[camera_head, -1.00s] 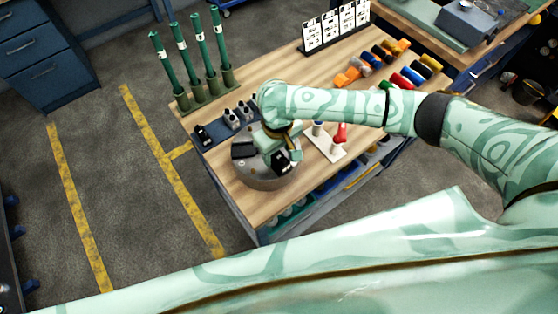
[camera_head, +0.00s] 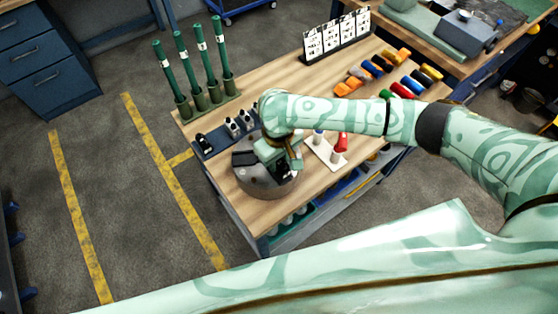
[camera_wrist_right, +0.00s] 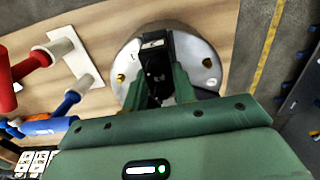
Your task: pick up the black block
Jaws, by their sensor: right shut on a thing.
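The black block (camera_wrist_right: 157,62) is between the two green fingers of my right gripper (camera_wrist_right: 160,85) in the right wrist view. The fingers are shut on it, one on each side. It sits over the round grey chuck (camera_wrist_right: 207,62), and I cannot tell whether it is clear of the chuck's face. In the head view my right gripper (camera_head: 281,158) is above the right part of the chuck (camera_head: 262,187) and hides most of the block. Another black block (camera_head: 243,158) lies on the chuck's left part. My left gripper is not in view.
A dark tray with small grey and black parts (camera_head: 232,129) lies behind the chuck. A white stand with a red-handled tool (camera_head: 341,143) is close on the right. Green upright tubes (camera_head: 202,60) stand at the back left. The wooden bench's front left (camera_head: 230,195) is clear.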

